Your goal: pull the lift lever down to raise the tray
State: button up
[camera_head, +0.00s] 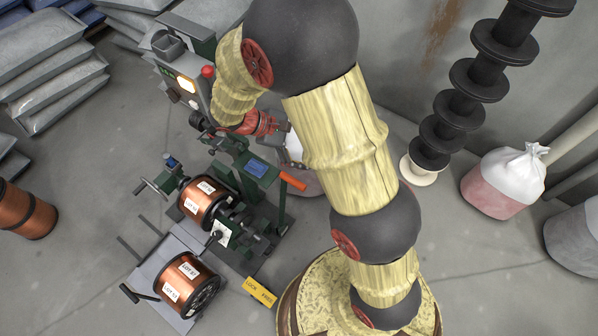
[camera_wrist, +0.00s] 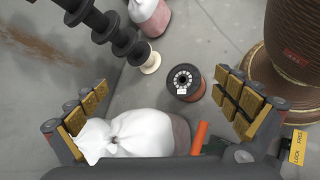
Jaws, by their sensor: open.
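The lift lever, with an orange handle (camera_head: 293,180), sticks out from the right side of the green machine (camera_head: 258,168). The tray appears to be the grey plate (camera_head: 187,240) in front of the machine, with a copper spool (camera_head: 183,282) on it. My gripper (camera_head: 282,129) is up and left of the handle in the head view, its fingers mostly hidden. In the wrist view my gripper (camera_wrist: 162,115) is open and empty. The orange handle (camera_wrist: 199,137) shows low between its fingers, nearer the right one. I see no contact.
A second copper spool (camera_head: 203,200) is mounted on the machine. A yellow LOCK/FREE label (camera_head: 258,291) is at lower right of the machine. A white-topped bag (camera_wrist: 125,135) fills the lower wrist view. A spool (camera_wrist: 185,82) stands on the floor beyond. A black stack (camera_head: 463,100) stands right.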

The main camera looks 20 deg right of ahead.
aim_at(291, 183)
jog(key=w+a+f+n+t+h, duration=0.1)
jog(key=f+n+t, duration=0.3)
jog(key=f, duration=0.7)
jog(key=w+a+f+n+t+h, duration=0.2)
jog(key=f+n, duration=0.4)
jog(key=f, duration=0.4)
jog(key=w+a+f+n+t+h, duration=0.1)
jog(key=f+n+t, duration=0.4)
jog(key=f, duration=0.6)
jog(key=shift+w+a+f+t+h, duration=0.2)
jog(key=shift+w+a, duration=0.15)
jog(key=shift+a, duration=0.35)
jog(key=shift+w+a+f+t+h, duration=0.1)
jog(key=shift+w+a+f+h, duration=0.2)
jog(key=shift+a, duration=0.4)
jog(key=shift+w+d+n, duration=0.1)
jog(key=shift+n, duration=0.2)
jog(key=shift+w+d+f, duration=0.1)
jog(key=shift+w+d, duration=0.05)
jog(key=shift+d, duration=0.2)
jog(key=b+x, duration=0.1)
jog(key=x, duration=0.5)
jog(key=shift+w+d+b, duration=0.25)
jog(key=shift+b, duration=0.1)
jog(key=c, duration=1.5)
jog(key=shift+c, duration=0.6)
